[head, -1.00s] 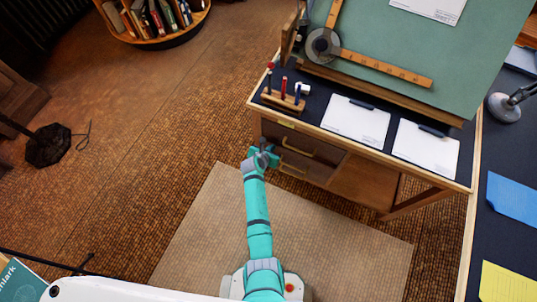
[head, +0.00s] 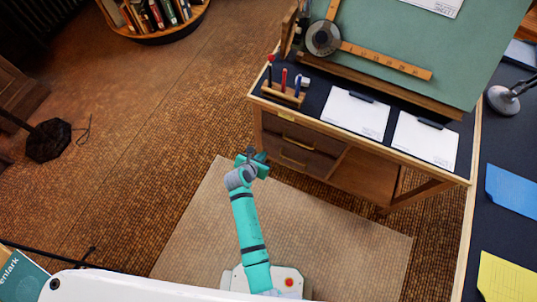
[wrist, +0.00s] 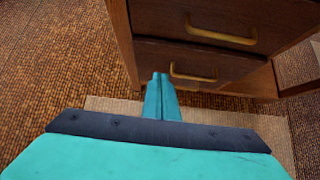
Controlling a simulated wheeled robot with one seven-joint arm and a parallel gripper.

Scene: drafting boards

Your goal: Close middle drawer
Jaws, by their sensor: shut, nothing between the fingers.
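The wooden desk has a stack of drawers with brass handles at its left end. The middle drawer (head: 312,136) looks about level with the front around it; a small gap cannot be ruled out. It also shows at the top of the wrist view (wrist: 165,18). The bottom drawer (head: 315,164) is below it and looks shut. My gripper (head: 262,158) is shut and empty, in front of and left of the drawers. In the wrist view its fingers (wrist: 160,76) are together, pointing towards the lower left of the drawer stack, apart from the handles.
The desk top (head: 390,140) carries a pen holder (head: 282,94), two white pads and a green drafting board (head: 420,55). A pale mat (head: 330,235) lies on the floor before the desk. A dark stand base (head: 48,142) is far left; floor between is clear.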

